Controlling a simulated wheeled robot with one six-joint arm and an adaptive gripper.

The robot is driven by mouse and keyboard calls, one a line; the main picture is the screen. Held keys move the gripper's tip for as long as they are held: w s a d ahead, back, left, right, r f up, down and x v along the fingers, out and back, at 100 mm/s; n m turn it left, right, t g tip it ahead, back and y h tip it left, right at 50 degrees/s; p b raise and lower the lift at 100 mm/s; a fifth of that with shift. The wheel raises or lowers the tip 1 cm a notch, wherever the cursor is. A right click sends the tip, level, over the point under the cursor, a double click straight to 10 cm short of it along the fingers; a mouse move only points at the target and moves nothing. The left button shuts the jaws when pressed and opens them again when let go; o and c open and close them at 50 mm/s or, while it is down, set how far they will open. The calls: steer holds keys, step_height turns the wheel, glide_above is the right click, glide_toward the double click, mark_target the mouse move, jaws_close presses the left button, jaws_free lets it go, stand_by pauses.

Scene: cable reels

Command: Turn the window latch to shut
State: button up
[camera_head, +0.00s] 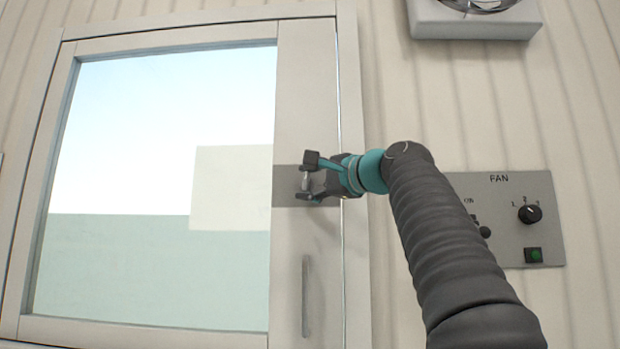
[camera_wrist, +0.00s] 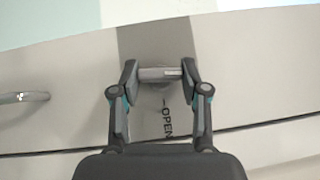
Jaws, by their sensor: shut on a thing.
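The window (camera_head: 160,200) has a pale frame and stands at the left of the head view. Its latch is a small metal handle on a grey plate (camera_head: 285,186) on the right stile. In the wrist view the latch handle (camera_wrist: 160,73) lies across between the fingertips, above the printed word OPEN on the plate (camera_wrist: 157,45). My gripper (camera_head: 309,180) is shut on the latch handle, one finger at each end of it in the wrist view (camera_wrist: 159,75). Any other marking on the plate is hidden or not readable.
A vertical pull handle (camera_head: 306,296) is on the stile below the latch; it also shows in the wrist view (camera_wrist: 25,97). A FAN panel (camera_head: 515,240) with a knob and green button is on the wall right of my arm. A grey box (camera_head: 475,22) is above.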

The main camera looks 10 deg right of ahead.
steer(key=shift+f, duration=0.1)
steer(key=o, duration=1.1)
steer(key=shift+d, duration=0.1)
steer(key=shift+o, duration=0.2)
steer(key=r+v, duration=0.1)
steer(key=v, duration=1.1)
steer(key=shift+f, duration=0.4)
